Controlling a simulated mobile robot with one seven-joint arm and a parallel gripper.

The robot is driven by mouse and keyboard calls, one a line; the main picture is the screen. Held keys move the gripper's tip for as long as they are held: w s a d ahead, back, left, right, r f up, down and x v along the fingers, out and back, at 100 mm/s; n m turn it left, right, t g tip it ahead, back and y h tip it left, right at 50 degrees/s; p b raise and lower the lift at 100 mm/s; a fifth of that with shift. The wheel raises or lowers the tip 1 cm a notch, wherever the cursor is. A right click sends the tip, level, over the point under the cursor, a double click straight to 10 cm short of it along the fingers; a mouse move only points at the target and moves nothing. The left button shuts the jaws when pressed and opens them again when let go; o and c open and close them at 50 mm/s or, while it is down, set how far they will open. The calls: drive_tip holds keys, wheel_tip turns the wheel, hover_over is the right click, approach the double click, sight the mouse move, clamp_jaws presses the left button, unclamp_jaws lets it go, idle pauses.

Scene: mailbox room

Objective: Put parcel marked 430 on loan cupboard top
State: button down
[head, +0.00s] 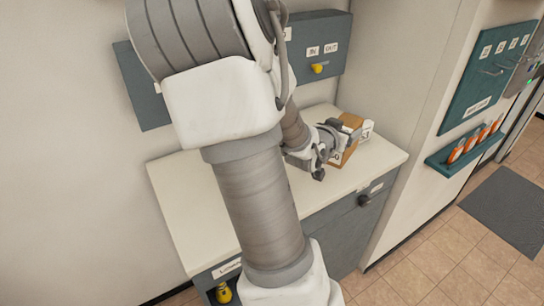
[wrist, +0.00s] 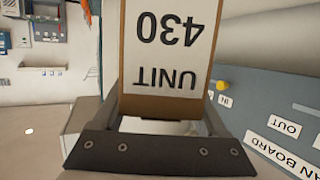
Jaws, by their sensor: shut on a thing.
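The parcel marked UNIT 430 (wrist: 172,45) fills the top middle of the wrist view, its white label upside down on brown card. In the head view it is the brown box (head: 351,131) at the right end of the cupboard top. My gripper (head: 332,142) is shut on this parcel. I cannot tell whether the parcel touches the top or is just above it. The loan cupboard top (head: 178,182) is a cream slab over a grey front, with a partly hidden label at the lower left. My arm hides much of its middle.
A white-labelled item (head: 366,130) stands close behind the parcel. A grey wall board (head: 330,30) with IN and OUT labels and a yellow knob hangs above. A teal rack (head: 465,148) with orange-handled items is on the right wall. The top's left part looks clear.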

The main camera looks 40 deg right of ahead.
drive_tip(key=shift+w, duration=0.15)
drive_tip(key=shift+w+a+f+b, duration=0.1)
drive_tip(key=shift+w+a+f, duration=0.6)
drive_tip(key=shift+w+f, duration=1.1)
drive_tip(key=shift+w+a+f+b, duration=0.1)
drive_tip(key=shift+w+a+f, duration=0.65)
drive_tip(key=shift+w+f, duration=1.05)
drive_tip(key=shift+w+a+f+b, duration=0.1)
drive_tip(key=shift+w+a+f, duration=0.6)
drive_tip(key=shift+w+f, duration=1.1)
drive_tip(key=shift+s, duration=0.15)
drive_tip(key=shift+f, duration=0.2)
unclamp_jaws()
drive_tip(key=shift+r, duration=0.1)
